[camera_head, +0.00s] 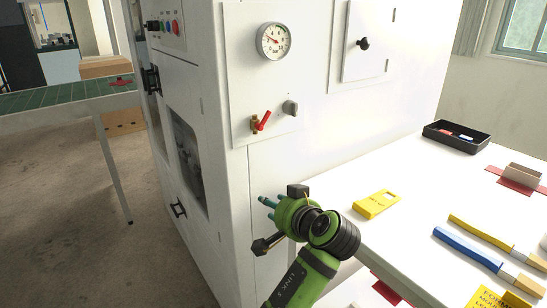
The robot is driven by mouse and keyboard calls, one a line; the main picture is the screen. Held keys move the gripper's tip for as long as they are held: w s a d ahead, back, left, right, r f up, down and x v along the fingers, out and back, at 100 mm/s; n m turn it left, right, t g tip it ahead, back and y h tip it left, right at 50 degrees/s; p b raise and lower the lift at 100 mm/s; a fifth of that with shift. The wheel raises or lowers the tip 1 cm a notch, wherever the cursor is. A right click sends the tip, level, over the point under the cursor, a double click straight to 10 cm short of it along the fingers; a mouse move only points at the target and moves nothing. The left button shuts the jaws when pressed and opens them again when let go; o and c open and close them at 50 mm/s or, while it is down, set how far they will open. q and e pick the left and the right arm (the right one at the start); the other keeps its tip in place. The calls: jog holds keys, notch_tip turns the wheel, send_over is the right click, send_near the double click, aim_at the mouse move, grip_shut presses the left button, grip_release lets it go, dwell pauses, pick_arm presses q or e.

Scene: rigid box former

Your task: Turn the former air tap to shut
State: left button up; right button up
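The air tap (255,124) is on the white front panel of the former, below the gauge. It has a brass body and a red lever (264,120), which slants up to the right. My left arm comes up from the bottom, and its gripper (268,206) is in front of the cabinet, below the tap and apart from it. The fingers are small and partly hidden by the wrist, so I cannot tell their opening. My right gripper is not in view.
A round pressure gauge (274,41) is above the tap and a grey knob (290,108) is to its right. The panel around the lever looks clear.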

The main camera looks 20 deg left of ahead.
aim_at(267, 119)
pick_arm(q)
jog(key=w+d+r+n+t+y, duration=0.1)
jog(key=d+r+y, duration=0.1)
jog(key=r, duration=0.7)
jog(key=d+r+n+t+y, duration=0.1)
jog(key=r+y, duration=0.2)
jog(key=r, duration=0.6)
jog(key=p+x, duration=0.1)
jog(key=x, duration=0.5)
jog(key=shift+w+d+p, duration=0.1)
jog(key=shift+p, duration=0.25)
jog(key=shift+w+a+f, duration=0.1)
jog(key=shift+w+a, duration=0.2)
jog(key=shift+c, duration=0.4)
grip_shut()
